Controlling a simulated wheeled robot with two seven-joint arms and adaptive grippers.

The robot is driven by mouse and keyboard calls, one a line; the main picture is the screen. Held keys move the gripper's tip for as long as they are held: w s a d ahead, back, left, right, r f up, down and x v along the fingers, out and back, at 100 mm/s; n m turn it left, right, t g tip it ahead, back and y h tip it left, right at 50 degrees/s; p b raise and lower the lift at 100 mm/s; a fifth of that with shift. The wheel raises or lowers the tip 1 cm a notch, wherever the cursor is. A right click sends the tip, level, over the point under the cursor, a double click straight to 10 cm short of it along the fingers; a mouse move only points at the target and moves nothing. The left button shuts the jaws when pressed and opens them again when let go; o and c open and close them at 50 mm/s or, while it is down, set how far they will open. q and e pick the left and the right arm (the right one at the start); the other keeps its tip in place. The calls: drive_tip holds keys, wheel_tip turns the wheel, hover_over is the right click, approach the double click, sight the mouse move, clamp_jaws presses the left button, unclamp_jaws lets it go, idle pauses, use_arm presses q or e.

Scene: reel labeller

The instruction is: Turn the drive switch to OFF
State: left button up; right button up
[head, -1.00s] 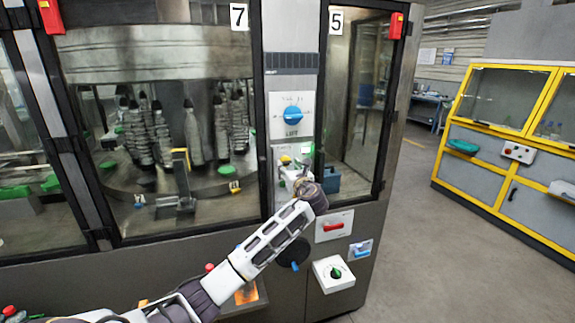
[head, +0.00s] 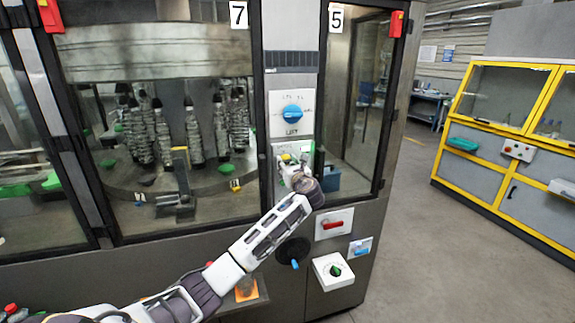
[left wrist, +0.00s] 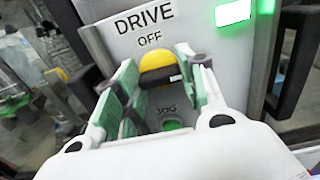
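The drive switch (left wrist: 154,64) is a yellow knob with a dark, roughly level grip bar. It sits on a pale panel (left wrist: 122,47) marked DRIVE, with OFF above the knob and JOG below. In the head view, the switch (head: 287,158) is a small yellow spot beside my gripper. My left gripper (left wrist: 162,68) is open, with one green-padded finger on each side of the knob. I cannot tell whether either finger touches it. In the head view, my left gripper (head: 289,165) reaches the panel. My right gripper is not in view.
A blue LIFT knob (head: 292,114) is above the drive panel. A red handle (head: 333,226), a green knob (head: 336,271) and a blue-handled dark wheel (head: 293,251) are below. A lit green lamp (left wrist: 233,12) is beside the DRIVE label. Glass doors flank the panel.

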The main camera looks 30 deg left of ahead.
use_arm(q)
drive_tip(key=shift+n, duration=0.3)
drive_tip(key=n+b, duration=0.1)
drive_tip(key=n, duration=0.3)
drive_tip(key=n+b, duration=0.2)
drive_tip(key=n, duration=0.2)
drive_tip(key=shift+f, duration=0.1)
drive_tip(key=n+b, duration=0.2)
drive_tip(key=n, duration=0.2)
drive_tip(key=n+b, duration=0.3)
drive_tip(key=n, duration=0.2)
drive_tip(key=shift+b, duration=0.3)
idle(0.4)
